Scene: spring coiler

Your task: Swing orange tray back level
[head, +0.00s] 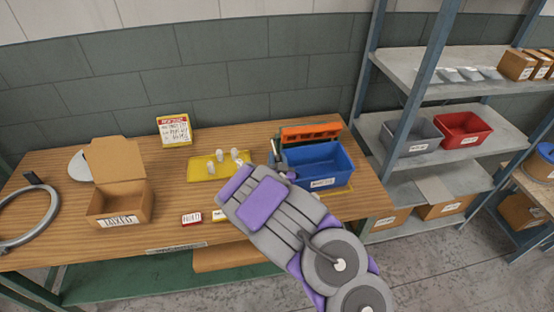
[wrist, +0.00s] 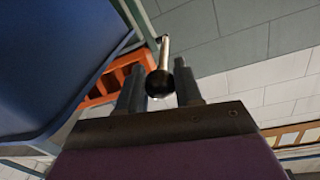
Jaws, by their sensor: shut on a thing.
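The orange tray (head: 311,131) stands behind the blue bin at the right of the bench and looks tilted, with a slotted side showing. It also shows in the wrist view (wrist: 112,80), partly hidden by the blue bin and a finger. My gripper (wrist: 159,86) is shut on a black ball knob (wrist: 160,84) at the end of a thin metal lever (wrist: 164,50). In the head view my arm reaches to the left of the blue bin, and the fingers are mostly hidden there. Where the lever joins the tray cannot be seen.
The blue bin (head: 322,172) is close to the right of my gripper. A yellow tray (head: 202,171) with several pale pieces lies to the left, and an open cardboard box (head: 119,205) farther left. Grey shelving (head: 404,128) stands at the right.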

